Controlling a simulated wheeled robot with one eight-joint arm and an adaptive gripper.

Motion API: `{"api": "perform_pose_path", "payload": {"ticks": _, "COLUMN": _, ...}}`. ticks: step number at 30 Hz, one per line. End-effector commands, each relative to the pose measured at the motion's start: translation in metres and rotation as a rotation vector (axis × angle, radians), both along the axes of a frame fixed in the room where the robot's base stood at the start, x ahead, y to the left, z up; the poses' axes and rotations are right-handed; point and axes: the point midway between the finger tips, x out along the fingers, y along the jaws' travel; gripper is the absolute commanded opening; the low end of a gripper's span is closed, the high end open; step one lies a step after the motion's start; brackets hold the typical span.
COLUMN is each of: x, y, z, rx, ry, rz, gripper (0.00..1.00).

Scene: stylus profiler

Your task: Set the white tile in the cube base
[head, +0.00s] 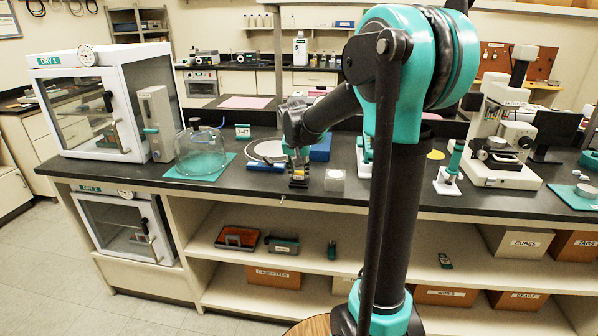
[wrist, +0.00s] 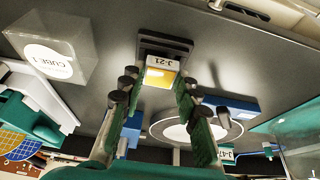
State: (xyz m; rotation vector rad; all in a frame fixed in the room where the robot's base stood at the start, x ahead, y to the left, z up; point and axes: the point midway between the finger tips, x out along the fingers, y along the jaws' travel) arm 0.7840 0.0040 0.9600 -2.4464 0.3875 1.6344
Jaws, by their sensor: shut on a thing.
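My gripper (wrist: 158,84) has its two green fingers on either side of a small piece (wrist: 161,74) marked J-21, with a pale label face and a yellow part. It is shut on this piece, which I take to be the tile. Just beyond it in the wrist view is a dark stepped base (wrist: 166,46) on the bench, apparently the cube base. The piece is at or just over the base; I cannot tell whether they touch. In the head view my gripper (head: 297,158) is low over the dark base (head: 298,183).
A clear box marked CUBE-1 (wrist: 48,60) stands beside the base; it also shows in the head view (head: 334,182). A round pale plate (head: 268,150), a glass dome (head: 201,150) and a J-47 sign (head: 242,130) are to the left. Bench right of the box is partly clear.

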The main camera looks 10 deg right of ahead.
Motion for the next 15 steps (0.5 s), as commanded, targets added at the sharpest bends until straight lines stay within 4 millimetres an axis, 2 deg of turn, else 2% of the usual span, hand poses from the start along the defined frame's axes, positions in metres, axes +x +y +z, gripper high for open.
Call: {"api": "perform_pose_path", "payload": {"ticks": 15, "x": 0.0003, "y": 0.0000, "z": -0.0080, "rx": 0.000, "ry": 0.000, "rz": 0.000, "gripper": 0.00}}
